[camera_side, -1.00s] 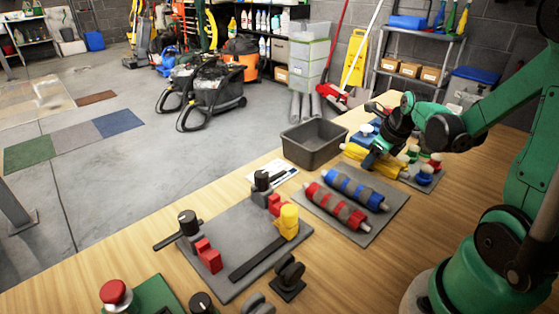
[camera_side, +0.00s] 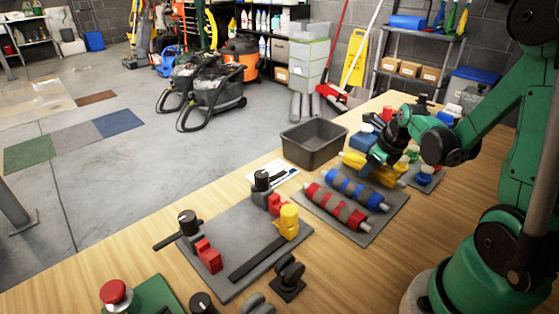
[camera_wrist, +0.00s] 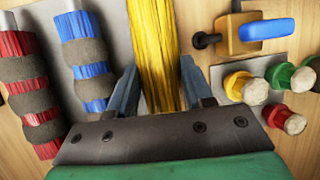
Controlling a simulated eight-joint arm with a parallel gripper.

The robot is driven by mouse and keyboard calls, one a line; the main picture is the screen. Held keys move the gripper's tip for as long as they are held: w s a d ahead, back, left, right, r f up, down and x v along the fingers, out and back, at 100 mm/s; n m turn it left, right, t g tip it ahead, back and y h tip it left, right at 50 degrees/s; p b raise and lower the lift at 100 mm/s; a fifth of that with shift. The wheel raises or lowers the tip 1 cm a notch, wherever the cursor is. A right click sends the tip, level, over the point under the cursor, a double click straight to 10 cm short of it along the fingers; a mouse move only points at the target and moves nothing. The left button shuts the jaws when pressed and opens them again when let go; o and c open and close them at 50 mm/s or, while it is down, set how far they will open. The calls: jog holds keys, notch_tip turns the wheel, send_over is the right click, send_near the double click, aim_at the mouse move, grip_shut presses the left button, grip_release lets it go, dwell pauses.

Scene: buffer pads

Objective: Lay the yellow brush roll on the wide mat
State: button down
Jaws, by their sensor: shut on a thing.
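The yellow brush roll (camera_side: 384,174) is between the fingers of my gripper (camera_side: 370,164), which is shut on it. In the wrist view the yellow brush roll (camera_wrist: 152,40) runs lengthwise between the two fingertips (camera_wrist: 158,72). The wide grey mat (camera_side: 364,236) lies on the bench with a blue-banded roll (camera_side: 354,189) and a red-banded roll (camera_side: 336,206) side by side on it. In the side view the yellow roll shows at the mat's far edge, roughly parallel to the blue roll; I cannot tell whether it touches the mat.
A grey bin (camera_side: 314,145) stands left of the yellow roll. A smaller pad with coloured, pale-topped knobs (camera_wrist: 246,88) lies right of my gripper in the wrist view. A grey fixture plate (camera_side: 235,245) with red blocks and a yellow cap sits nearer the camera.

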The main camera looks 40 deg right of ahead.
aim_at(378, 171)
jog(key=shift+f, duration=1.05)
dwell(0.4)
jog(key=shift+c, duration=1.4)
grip_release()
jog(key=shift+v, duration=2.7)
jog(key=shift+a+r+n, duration=0.1)
jog(key=shift+r+n, duration=0.05)
jog(key=shift+n, duration=0.15)
jog(key=a+n, duration=0.1)
jog(key=n, duration=0.2)
jog(key=w+a+r+n, duration=0.1)
jog(key=a+n, duration=0.1)
jog(key=n, duration=0.1)
jog(key=w+a+r+n, duration=0.1)
jog(key=a+n, duration=0.1)
jog(key=shift+r+n+t, duration=0.25)
jog(key=shift+n+t, duration=0.05)
jog(key=shift+n, duration=0.1)
jog(key=a+r+n+t+y, duration=0.1)
jog(key=a+n, duration=0.5)
jog(key=n, duration=0.7)
jog(key=a+r+n+t+y, duration=0.1)
jog(key=a+r+n, duration=0.2)
jog(key=a+n, duration=0.4)
jog(key=n, duration=0.6)
jog(key=shift+r, duration=0.4)
